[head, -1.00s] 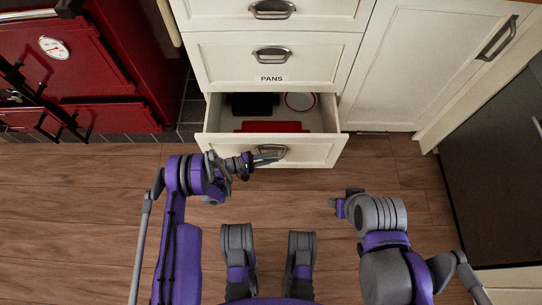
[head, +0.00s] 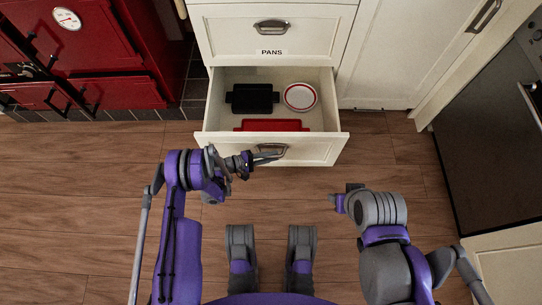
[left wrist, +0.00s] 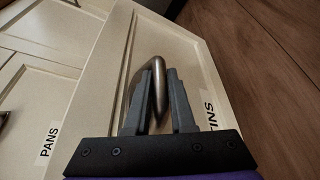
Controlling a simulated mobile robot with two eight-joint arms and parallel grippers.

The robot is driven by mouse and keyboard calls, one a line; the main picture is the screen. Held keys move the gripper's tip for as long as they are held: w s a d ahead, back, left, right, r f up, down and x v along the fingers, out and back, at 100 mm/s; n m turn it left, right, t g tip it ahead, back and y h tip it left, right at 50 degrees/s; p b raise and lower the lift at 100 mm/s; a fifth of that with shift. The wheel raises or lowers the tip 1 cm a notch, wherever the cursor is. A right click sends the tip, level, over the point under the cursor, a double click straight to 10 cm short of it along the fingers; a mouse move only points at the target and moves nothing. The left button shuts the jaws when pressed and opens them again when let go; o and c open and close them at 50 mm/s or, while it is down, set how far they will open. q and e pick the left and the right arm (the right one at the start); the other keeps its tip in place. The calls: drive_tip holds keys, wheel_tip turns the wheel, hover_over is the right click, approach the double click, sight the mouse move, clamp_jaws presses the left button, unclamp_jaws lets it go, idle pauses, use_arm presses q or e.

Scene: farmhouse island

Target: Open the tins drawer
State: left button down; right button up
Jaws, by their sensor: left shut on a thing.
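The tins drawer (head: 318,149) is the bottom drawer of the cream cabinet and stands well open in the head view. A black tin (head: 252,98), a round white dish with a red rim (head: 300,96) and a red tin (head: 272,125) lie inside. My left gripper (head: 264,157) is at the drawer front, shut on its metal handle (left wrist: 147,72). In the left wrist view the handle runs between the fingers, and part of the TINS label (left wrist: 209,114) shows. My right gripper (head: 338,203) is over the floor, apart from the drawer; its fingers are too small to read.
The shut pans drawer (head: 230,45) is directly above. A red range cooker (head: 110,50) stands at the left, a cream cupboard door (head: 400,60) and a dark appliance (head: 485,130) at the right. Wooden floor (head: 80,200) is clear around me.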

use_arm(q)
drive_tip(key=c, duration=0.8)
unclamp_jaws()
drive_tip(key=shift+o, duration=0.2)
drive_tip(key=shift+a, duration=0.15)
drive_tip(key=p+v, duration=0.2)
drive_tip(key=v, duration=0.8)
drive_tip(key=shift+a, duration=0.25)
drive_tip(key=shift+s+r, duration=0.1)
drive_tip(key=shift+r, duration=0.05)
